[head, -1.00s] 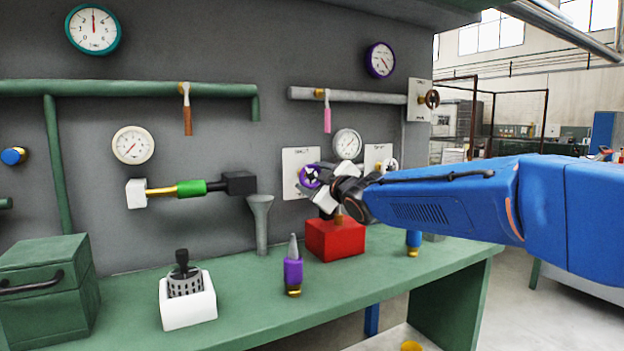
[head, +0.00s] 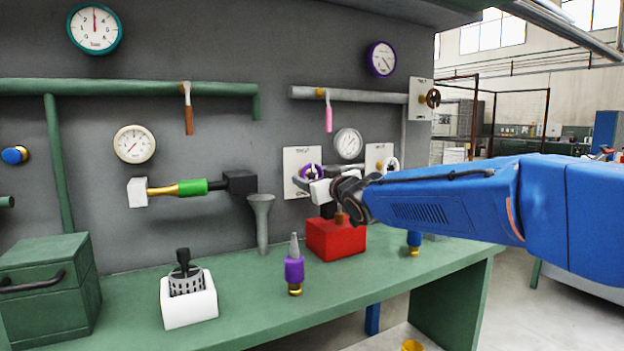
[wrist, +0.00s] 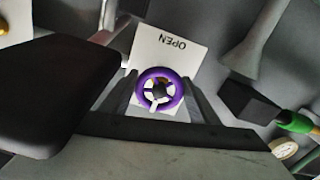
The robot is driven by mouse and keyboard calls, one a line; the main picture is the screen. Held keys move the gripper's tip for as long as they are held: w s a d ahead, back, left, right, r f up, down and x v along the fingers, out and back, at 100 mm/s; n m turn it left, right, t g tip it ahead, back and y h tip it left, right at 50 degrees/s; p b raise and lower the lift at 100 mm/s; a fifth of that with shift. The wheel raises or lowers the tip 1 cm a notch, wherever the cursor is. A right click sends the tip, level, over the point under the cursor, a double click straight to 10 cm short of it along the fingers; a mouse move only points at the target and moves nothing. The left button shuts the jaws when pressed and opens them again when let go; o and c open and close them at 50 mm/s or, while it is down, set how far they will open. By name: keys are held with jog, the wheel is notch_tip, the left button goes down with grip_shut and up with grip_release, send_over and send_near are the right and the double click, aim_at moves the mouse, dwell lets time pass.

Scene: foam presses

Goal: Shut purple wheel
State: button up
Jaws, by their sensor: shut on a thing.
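The purple wheel (wrist: 160,72) is a ring with pale spokes, in front of a white placard (wrist: 170,50) that reads OPEN, upside down in the wrist view. My gripper (wrist: 160,95) has one finger on each side of the wheel and is shut on its rim. In the head view my gripper (head: 310,183) reaches the wall from the right. It covers most of the wheel, and only a purple arc (head: 311,166) shows above the fingers. The lower lettering of the placard is partly hidden.
A second placard (head: 379,158) with a white wheel (head: 390,164) is close on the right, beside my wrist. A red block (head: 335,240) stands on the green bench just below my gripper. A grey funnel (head: 261,215) is to the left.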

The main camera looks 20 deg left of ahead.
dwell(0.4)
jog(key=o, duration=1.1)
jog(key=shift+c, duration=0.2)
jog(key=v, duration=1.7)
jog(key=shift+s, duration=0.25)
jog(key=shift+d, duration=0.15)
